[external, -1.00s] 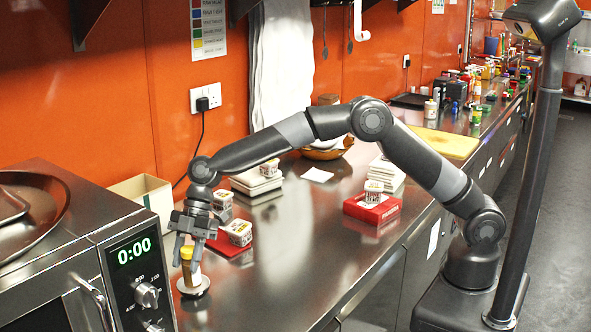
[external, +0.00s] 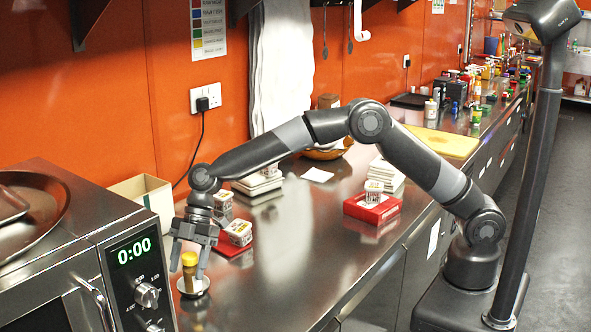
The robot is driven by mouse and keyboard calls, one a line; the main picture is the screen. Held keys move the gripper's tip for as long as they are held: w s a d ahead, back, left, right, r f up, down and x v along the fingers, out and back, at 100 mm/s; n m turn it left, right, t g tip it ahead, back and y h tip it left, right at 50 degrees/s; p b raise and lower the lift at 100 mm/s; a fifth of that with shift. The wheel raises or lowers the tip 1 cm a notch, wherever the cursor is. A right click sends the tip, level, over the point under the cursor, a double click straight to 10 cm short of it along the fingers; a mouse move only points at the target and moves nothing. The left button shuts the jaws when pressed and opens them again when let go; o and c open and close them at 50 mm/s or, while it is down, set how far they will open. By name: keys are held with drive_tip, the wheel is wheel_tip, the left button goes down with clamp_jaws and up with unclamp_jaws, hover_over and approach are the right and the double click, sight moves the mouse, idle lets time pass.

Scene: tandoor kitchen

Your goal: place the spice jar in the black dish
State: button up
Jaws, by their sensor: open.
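The spice jar (external: 189,275), with a yellow lid and a dark body, stands upright at the near left of the counter, beside the microwave. It appears to be in the small round dish (external: 200,291), whose pale rim and dark inside show around its foot. The exact contact is too small to make out. My gripper (external: 189,266) points down over the jar, open, with one finger on each side of it. A gap shows between the jar and the right finger.
The microwave (external: 130,230) stands close on the left. Behind my gripper are a cream open box (external: 150,195) and white boxes (external: 238,231) on a red tray (external: 232,249). The counter's middle is clear.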

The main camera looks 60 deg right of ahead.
drive_tip(key=v, duration=1.2)
drive_tip(key=shift+r, duration=0.1)
drive_tip(key=s+d+r+m+t+h, duration=0.1)
drive_tip(key=s+d+r+m, duration=0.25)
drive_tip(key=d, duration=0.55)
drive_tip(key=s+d+r+m+t+h, duration=0.1)
drive_tip(key=s+d+r+m+t, duration=0.2)
drive_tip(key=d, duration=0.6)
drive_tip(key=s+d+r+m+h, duration=0.1)
drive_tip(key=s+d+r+m, duration=0.25)
drive_tip(key=d, duration=0.55)
drive_tip(key=s+d+f+m+t+h, duration=0.1)
drive_tip(key=s+d+m, duration=0.4)
drive_tip(key=s+d, duration=0.5)
drive_tip(key=s+d+f+m+t+h, duration=0.2)
drive_tip(key=s+d+m, duration=0.3)
drive_tip(key=s+d, duration=0.5)
drive_tip(key=shift+s+d+f+m, duration=0.25)
drive_tip(key=shift+d+f+m, duration=0.15)
drive_tip(key=shift+f, duration=0.45)
